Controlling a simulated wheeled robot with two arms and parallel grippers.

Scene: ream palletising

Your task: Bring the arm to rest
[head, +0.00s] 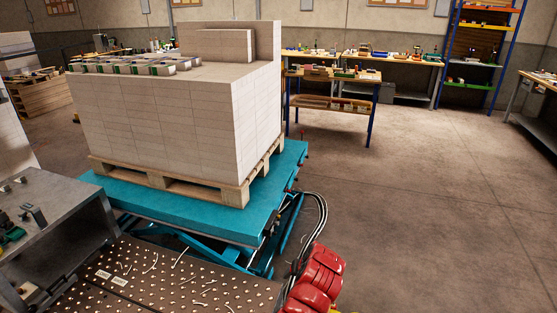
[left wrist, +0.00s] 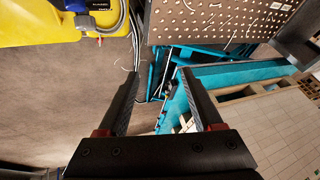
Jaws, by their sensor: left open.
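My left gripper (left wrist: 159,74) shows in the left wrist view with its two dark fingers wide apart and nothing between them. It hangs over the floor beside the teal lift table, which lies partly behind the fingers. I cannot make out its fingers in the head view. My right gripper is in neither view. In the head view a large block of stacked pale reams (head: 160,115) stands on a wooden pallet (head: 170,184), with a taller part at the back. The pallet rests on the teal lift table (head: 215,220).
A perforated brown board (head: 160,285) lies in front of the lift table and also shows in the left wrist view (left wrist: 200,22). A grey bench (head: 60,205) stands at left. Workbenches (head: 335,80) and a blue shelf rack (head: 480,50) line the back. The floor (head: 430,200) at right is clear.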

